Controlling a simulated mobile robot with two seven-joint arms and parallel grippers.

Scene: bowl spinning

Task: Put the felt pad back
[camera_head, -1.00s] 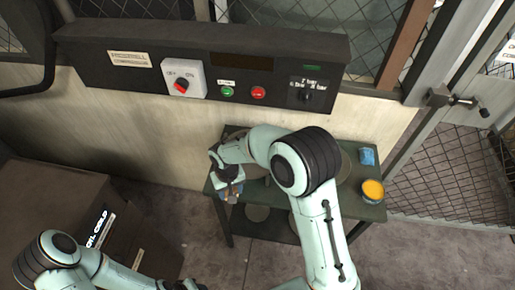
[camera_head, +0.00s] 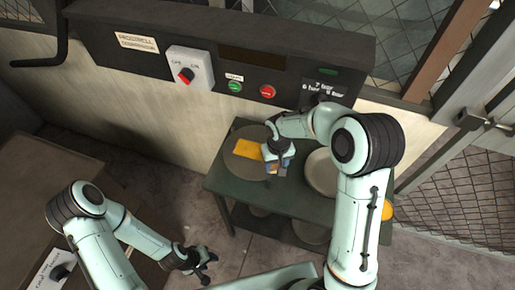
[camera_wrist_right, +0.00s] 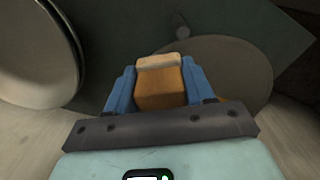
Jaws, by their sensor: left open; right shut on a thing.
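My right gripper (camera_head: 277,170) is shut on an orange-tan block with a pale face, which looks like the felt pad (camera_wrist_right: 160,85). The block sits between the blue fingers in the right wrist view, its pale end facing outward. In the head view the gripper is over the green table (camera_head: 225,186), at the right edge of the left grey disc (camera_head: 238,169). The block is mostly hidden there, and I cannot tell whether it touches anything. My left gripper (camera_head: 206,267) is open and empty, low in front of the table's left side.
A flat yellow piece (camera_head: 247,149) lies on the left disc. A round metal dish (camera_head: 318,174) stands to its right, partly behind my right arm. An orange-topped pot (camera_head: 387,210) shows at the table's right end. A control panel (camera_head: 215,65) runs along the wall behind.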

